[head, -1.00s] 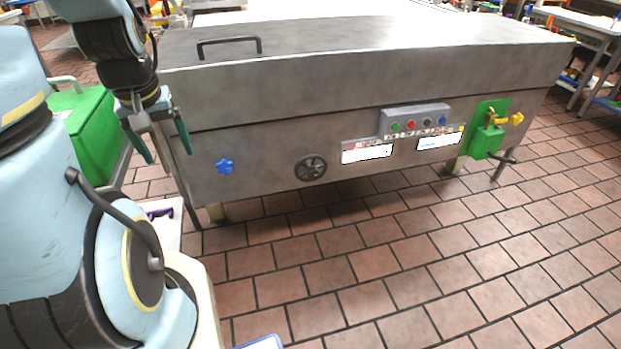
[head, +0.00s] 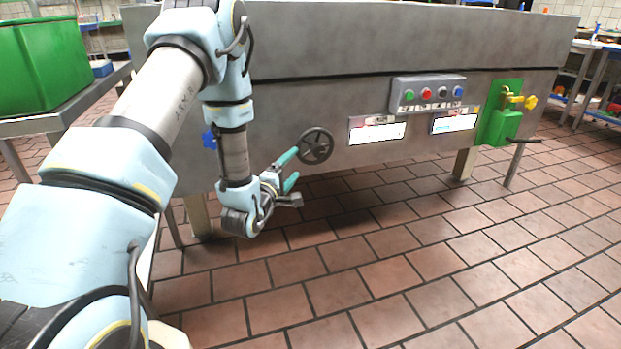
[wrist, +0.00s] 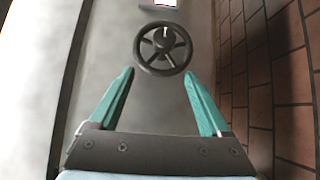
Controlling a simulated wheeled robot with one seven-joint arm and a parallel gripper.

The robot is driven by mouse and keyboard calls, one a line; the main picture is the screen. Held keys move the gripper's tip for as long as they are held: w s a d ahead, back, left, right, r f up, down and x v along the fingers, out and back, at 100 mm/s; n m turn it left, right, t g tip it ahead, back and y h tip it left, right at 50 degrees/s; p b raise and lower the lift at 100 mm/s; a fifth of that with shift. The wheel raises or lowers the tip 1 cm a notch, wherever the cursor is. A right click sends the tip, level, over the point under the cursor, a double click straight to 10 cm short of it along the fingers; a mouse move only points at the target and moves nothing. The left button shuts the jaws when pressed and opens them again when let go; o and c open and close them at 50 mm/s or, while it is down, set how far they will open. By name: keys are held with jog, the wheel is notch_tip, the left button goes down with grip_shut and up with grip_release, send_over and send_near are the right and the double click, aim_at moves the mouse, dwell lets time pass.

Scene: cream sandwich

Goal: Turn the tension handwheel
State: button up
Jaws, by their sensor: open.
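The handwheel (head: 316,146) is a dark round wheel with spokes and a hub, on the front panel of the grey metal machine (head: 360,92). In the wrist view the handwheel (wrist: 163,48) stands upright in the picture ahead of the fingertips, about centred between them. My gripper (head: 293,168) is open and empty, with teal fingers pointing toward the wheel from its lower left. In the head view the upper finger's tip appears close to the wheel's rim. In the wrist view the open fingers (wrist: 158,82) show a gap below the wheel.
A blue knob (head: 209,140) is partly hidden behind my arm. A button box (head: 428,94) and labels sit right of the wheel, then a green bracket with a yellow valve (head: 505,115). A green bin (head: 45,65) stands left. The tiled floor in front is clear.

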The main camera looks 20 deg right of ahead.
aim_at(316, 154)
jog(key=shift+n+h, duration=0.5)
jog(key=shift+h, duration=0.2)
jog(key=w+d, duration=0.1)
jog(key=d, duration=0.2)
jog(key=w+d+b, duration=0.1)
jog(key=w+d, duration=0.1)
jog(key=d, duration=0.1)
jog(key=w+d+b, duration=0.1)
jog(key=w+d, duration=0.1)
jog(key=d, duration=0.1)
jog(key=shift+d+f, duration=0.15)
jog(key=shift+f, duration=0.1)
jog(key=shift+c, duration=0.2)
grip_shut()
